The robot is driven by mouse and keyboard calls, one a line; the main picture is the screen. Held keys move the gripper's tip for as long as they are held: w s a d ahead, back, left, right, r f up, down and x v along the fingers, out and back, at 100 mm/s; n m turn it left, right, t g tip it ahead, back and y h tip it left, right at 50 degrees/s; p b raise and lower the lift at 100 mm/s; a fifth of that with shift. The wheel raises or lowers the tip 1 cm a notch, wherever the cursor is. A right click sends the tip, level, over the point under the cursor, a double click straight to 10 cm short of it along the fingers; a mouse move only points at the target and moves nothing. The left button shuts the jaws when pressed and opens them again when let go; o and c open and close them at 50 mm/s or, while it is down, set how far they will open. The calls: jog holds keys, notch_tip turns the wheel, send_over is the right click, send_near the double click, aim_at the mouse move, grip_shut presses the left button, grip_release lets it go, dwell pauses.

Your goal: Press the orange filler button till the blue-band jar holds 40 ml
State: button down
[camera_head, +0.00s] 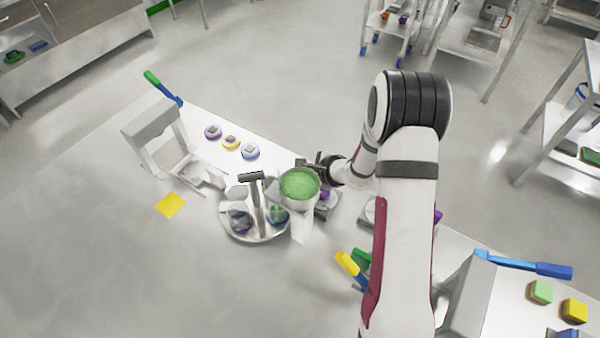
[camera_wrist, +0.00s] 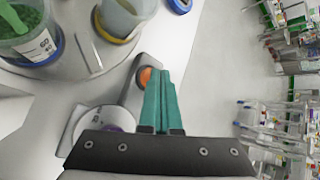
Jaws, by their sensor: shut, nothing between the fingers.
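The orange filler button (camera_wrist: 145,76) shows in the wrist view on the end of a grey housing (camera_wrist: 144,97). My gripper (camera_wrist: 164,74) is shut and empty, its teal fingertips overlapping the button's right edge; I cannot tell whether they touch it. In the head view my gripper (camera_head: 308,166) is beside the filler hopper (camera_head: 300,187) of green granules, which hides the button. Jars stand on a round tray (camera_head: 258,238); one (camera_head: 278,214) looks bluish, but its band is unclear. The wrist view shows a yellow-banded jar (camera_wrist: 122,18) and a labelled jar with green contents (camera_wrist: 28,32).
A purple, a yellow and a blue-ringed disc (camera_head: 250,151) lie on the bench behind the tray. A press-like stand (camera_head: 152,122) and a yellow square (camera_head: 171,205) are at left. A round pale plate (camera_wrist: 100,125) lies left of my fingers in the wrist view.

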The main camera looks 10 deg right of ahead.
jog(key=shift+r, duration=0.9)
jog(key=shift+r, duration=2.5)
